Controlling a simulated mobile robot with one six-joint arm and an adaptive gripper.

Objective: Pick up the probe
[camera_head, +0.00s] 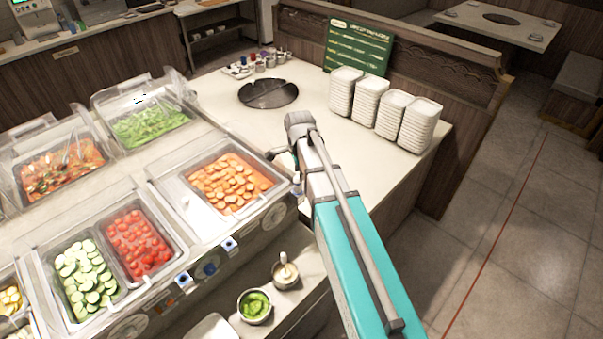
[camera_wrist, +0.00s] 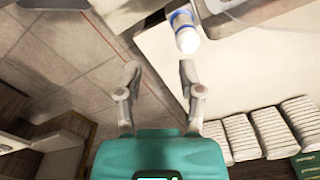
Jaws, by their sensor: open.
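A white cylinder with a blue band (camera_wrist: 186,32) shows at the top of the wrist view, at the edge of the pale counter. It may be the probe, but I cannot tell for sure. My gripper (camera_wrist: 158,80) is open, with its two fingers apart and nothing between them. The cylinder lies beyond the fingertips, a little to the right, and is not touched. In the head view my arm hides most of the gripper. A small white and blue piece (camera_head: 297,180) shows there beside my arm, at the counter's edge, and may be the same cylinder.
Stacks of white dishes (camera_head: 385,108) and a green sign (camera_head: 357,47) stand on the counter (camera_head: 345,155). Food pans, including sliced carrots (camera_head: 230,183) and tomatoes (camera_head: 137,243), fill the left. A bowl of green slices (camera_head: 254,305) sits on a lower shelf. Open floor lies right.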

